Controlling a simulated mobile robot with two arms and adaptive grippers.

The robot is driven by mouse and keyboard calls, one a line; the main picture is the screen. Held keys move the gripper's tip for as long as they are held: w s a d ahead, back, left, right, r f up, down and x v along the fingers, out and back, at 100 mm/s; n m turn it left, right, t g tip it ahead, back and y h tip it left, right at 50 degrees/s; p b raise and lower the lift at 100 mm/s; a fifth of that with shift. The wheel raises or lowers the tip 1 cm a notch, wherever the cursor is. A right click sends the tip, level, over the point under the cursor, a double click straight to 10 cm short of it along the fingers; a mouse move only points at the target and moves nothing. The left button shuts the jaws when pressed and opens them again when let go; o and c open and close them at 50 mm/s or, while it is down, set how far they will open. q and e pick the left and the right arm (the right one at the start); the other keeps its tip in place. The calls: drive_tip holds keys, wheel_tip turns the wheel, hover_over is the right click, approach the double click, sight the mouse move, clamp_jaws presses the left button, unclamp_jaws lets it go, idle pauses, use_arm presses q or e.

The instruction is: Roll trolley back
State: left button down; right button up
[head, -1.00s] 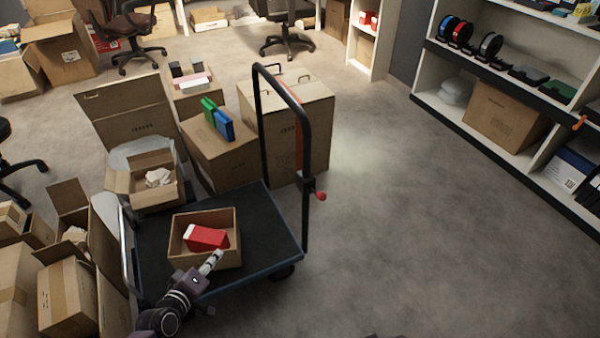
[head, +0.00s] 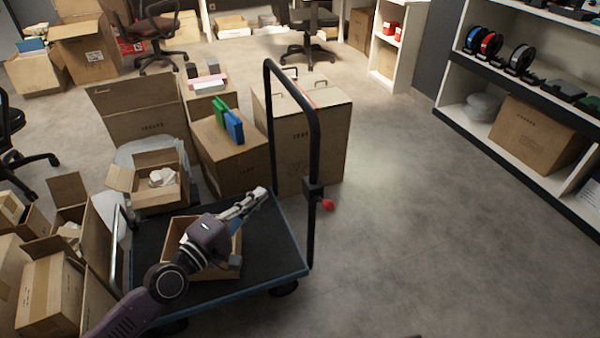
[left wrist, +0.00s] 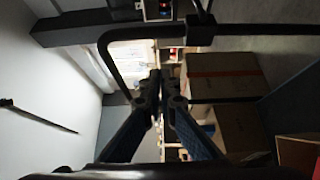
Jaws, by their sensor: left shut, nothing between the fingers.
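The trolley (head: 270,245) has a dark flat deck with a blue edge and stands at the lower middle of the head view. Its black tubular push handle (head: 312,130) rises at the right end, with a red knob (head: 328,205) low on the post. The handle also shows in the left wrist view (left wrist: 108,52) as a dark bent bar. My left gripper (head: 262,191) is shut and empty above the deck, left of the handle post and apart from it. Its fingers meet in the left wrist view (left wrist: 160,85). My right gripper is not in view.
An open carton (head: 172,236) sits on the deck, partly hidden by my left arm. Cartons crowd the left and far side, including a tall one (head: 325,150) behind the handle. A shelf unit (head: 480,140) stands at right. The floor (head: 420,240) right of the trolley is clear.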

use_arm(q)
drive_tip(key=s+d+p+x, duration=0.1)
drive_tip(key=d+x, duration=0.1)
drive_tip(key=x, duration=1.1)
drive_tip(key=shift+s, duration=0.45)
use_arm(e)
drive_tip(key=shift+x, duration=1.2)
use_arm(q)
drive_tip(key=shift+d+f, duration=0.1)
drive_tip(key=shift+d, duration=0.05)
